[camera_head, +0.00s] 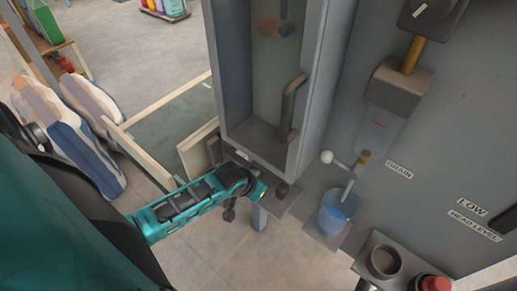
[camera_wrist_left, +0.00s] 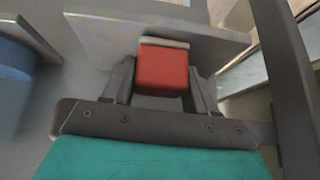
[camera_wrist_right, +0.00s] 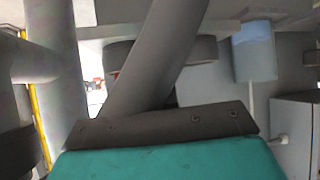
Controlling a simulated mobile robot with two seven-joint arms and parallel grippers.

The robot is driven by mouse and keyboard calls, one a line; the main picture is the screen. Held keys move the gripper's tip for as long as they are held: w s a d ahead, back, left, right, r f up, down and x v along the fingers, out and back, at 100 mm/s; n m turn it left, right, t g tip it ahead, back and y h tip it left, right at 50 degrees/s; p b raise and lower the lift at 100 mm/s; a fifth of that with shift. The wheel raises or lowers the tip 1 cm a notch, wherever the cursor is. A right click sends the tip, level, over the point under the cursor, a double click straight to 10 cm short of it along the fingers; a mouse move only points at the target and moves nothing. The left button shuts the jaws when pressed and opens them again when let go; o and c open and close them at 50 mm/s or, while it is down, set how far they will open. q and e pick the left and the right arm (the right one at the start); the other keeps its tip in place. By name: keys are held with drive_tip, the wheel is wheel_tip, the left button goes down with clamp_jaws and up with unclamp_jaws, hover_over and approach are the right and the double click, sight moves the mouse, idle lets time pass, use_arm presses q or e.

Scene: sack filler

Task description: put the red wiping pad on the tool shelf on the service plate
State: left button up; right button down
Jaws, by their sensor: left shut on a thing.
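In the left wrist view, the red wiping pad (camera_wrist_left: 162,72) is a small red block with a pale top edge. My left gripper (camera_wrist_left: 163,84) is shut on it, one finger at each side. A flat grey plate (camera_wrist_left: 95,32), apparently the service plate, is just beyond the pad; I cannot tell whether they touch. In the head view my left wrist is beside a small plate (camera_head: 286,205) below the grey cabinet; the pad is hidden there. My right gripper (camera_wrist_right: 165,122) shows only its palm bar in its wrist view; its fingers cannot be made out.
A blue bucket (camera_head: 336,213) stands under the drain pipe, right of the plate. A small shelf (camera_head: 366,268) at bottom right bears a dark cup (camera_head: 384,262) and a red-topped thing (camera_head: 434,284). The cabinet (camera_head: 262,135) has a protruding handle. Patterned sacks (camera_head: 62,140) are at left.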

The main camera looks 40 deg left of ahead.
use_arm(q)
drive_tip(key=shift+f, duration=0.2)
drive_tip(key=o, duration=1)
drive_tip(key=shift+s+r, duration=0.2)
drive_tip(key=shift+r, duration=0.15)
drive_tip(key=p+v, duration=0.4)
drive_tip(key=v, duration=0.7)
drive_tip(key=s+d+t, duration=0.1)
drive_tip(key=d, duration=0.2)
drive_tip(key=s+d+m+t+h, duration=0.1)
drive_tip(key=d, duration=0.2)
drive_tip(key=s+d+t, duration=0.1)
drive_tip(key=d+t, duration=0.1)
drive_tip(key=d, duration=0.1)
drive_tip(key=shift+s+f+m+h, duration=0.2)
drive_tip(key=shift+f+m+h, duration=0.1)
drive_tip(key=shift+f+h, duration=0.1)
